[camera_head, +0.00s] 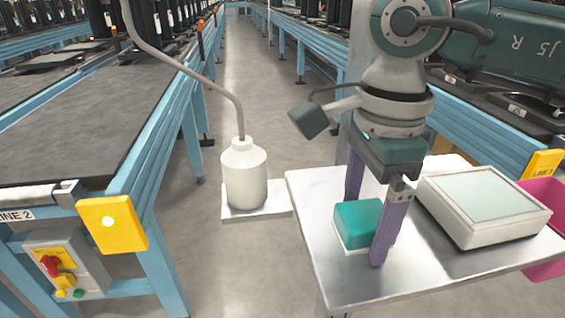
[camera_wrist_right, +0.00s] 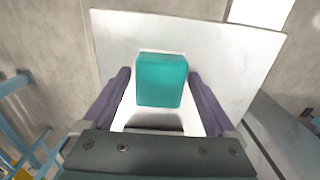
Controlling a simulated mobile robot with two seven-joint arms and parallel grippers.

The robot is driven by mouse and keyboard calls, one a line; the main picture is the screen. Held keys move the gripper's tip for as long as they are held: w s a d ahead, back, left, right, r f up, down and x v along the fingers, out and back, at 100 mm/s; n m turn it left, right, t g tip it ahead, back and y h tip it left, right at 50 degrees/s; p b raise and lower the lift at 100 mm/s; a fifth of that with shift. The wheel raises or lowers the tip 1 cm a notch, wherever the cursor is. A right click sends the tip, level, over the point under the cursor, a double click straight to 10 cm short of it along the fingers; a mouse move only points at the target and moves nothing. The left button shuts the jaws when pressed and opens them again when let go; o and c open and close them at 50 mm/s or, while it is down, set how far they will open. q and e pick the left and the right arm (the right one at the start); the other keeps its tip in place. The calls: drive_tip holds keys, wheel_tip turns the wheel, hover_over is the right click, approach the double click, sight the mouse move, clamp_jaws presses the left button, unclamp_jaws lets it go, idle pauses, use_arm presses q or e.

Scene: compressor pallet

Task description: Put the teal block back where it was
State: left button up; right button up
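The teal block (camera_head: 357,222) lies on the metal table (camera_head: 340,285), with a thin white layer showing along its lower edge. It also shows in the right wrist view (camera_wrist_right: 161,80), upright in the middle of the picture. My right gripper (camera_head: 367,228) points down at the block. It is open, with one purple finger on each side of the block. In the right wrist view a gap shows between each finger and the block, so the fingers look apart from it. My left gripper is not in view.
A white box with a pale glass top (camera_head: 482,203) stands on the table just right of my gripper. A pink bin (camera_head: 545,200) is at the table's right edge. A white bottle with a hose (camera_head: 244,178) stands on a small plate to the left. The table's front is bare.

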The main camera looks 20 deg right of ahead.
sight(366, 214)
drive_tip(key=shift+o, duration=0.2)
wheel_tip(366, 214, up, 12)
drive_tip(key=shift+r+p, duration=0.15)
drive_tip(key=shift+p, duration=0.15)
idle(0.6)
